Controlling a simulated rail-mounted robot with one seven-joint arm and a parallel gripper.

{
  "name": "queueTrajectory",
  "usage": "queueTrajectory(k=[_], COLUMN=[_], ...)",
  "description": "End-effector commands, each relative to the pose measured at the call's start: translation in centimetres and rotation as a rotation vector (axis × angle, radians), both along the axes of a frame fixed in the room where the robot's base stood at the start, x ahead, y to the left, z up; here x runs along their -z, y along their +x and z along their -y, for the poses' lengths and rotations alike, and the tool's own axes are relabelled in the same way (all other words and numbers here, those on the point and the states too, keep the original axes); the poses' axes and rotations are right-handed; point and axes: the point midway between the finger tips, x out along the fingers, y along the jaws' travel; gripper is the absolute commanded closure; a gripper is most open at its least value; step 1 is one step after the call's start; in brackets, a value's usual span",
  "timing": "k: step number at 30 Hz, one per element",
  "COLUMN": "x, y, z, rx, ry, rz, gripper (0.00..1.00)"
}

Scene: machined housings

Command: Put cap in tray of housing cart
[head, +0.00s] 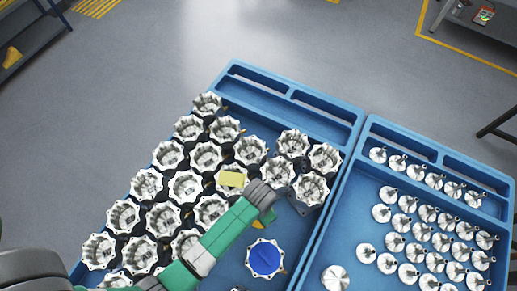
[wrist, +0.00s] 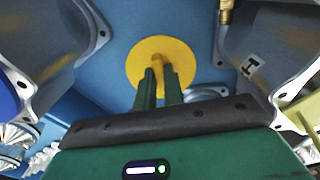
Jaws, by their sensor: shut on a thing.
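A round yellow cap (wrist: 140,68) shows in the wrist view, with its stem between the two green fingers of my gripper (wrist: 160,88). My gripper is shut on that stem. The cap is over a bare blue tray floor between metal housings; I cannot tell whether it touches the floor. In the head view a bit of yellow (head: 257,223), probably the cap, shows beside my arm, which hides the fingers. The blue tray of the housing cart (head: 228,268) holds rows of silver housings (head: 186,186).
A housing with a blue disc (head: 265,258) stands near my arm. A housing with a yellow square (head: 232,179) is just beyond it. A second blue tray (head: 352,227) at the right holds silver shafted discs (head: 408,204). Bare tray floor shows around my arm's end.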

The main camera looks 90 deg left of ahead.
Motion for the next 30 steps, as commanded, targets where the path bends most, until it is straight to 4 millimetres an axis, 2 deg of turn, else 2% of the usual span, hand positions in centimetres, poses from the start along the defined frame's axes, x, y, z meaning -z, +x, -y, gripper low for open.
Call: queueTrajectory(k=[1,5,16,17,19,27,30], x=[1.2,2.9,3.4,3.3,3.3,3.2,2.3], y=[-0.1,0.0,0.0,0.0,0.0,0.0,0.0], z=[0.1,0.0,0.0,0.0,0.0,0.0,0.0], rx=[-0.001,-0.001,0.0,0.0,0.0,0.0,0.0], ry=[-0.003,-0.001,-0.001,-0.001,-0.001,-0.001,0.001], rz=[-0.003,-0.001,-0.001,-0.001,-0.001,-0.001,0.001], gripper=[1.0,1.0,1.0,0.84,0.7,0.68,0.68])
